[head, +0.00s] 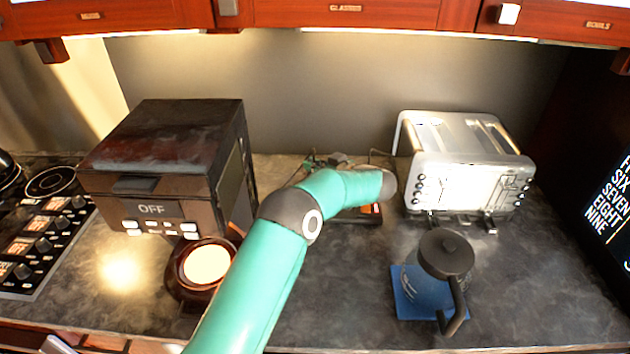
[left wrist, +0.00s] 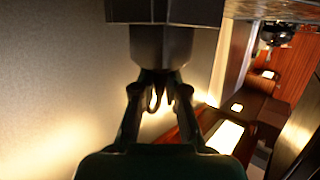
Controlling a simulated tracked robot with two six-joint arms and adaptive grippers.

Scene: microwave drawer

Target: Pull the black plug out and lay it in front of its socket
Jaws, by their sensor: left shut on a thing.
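My left arm crosses the middle of the head view, and its forearm hides most of the gripper and the work area. My right gripper is not in view.
A dark microwave (head: 165,160) marked OFF stands left of my arm, with a brown pot (head: 200,270) before it. A silver toaster (head: 465,165) stands right of the strip. Cabinets (head: 345,14) hang above.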

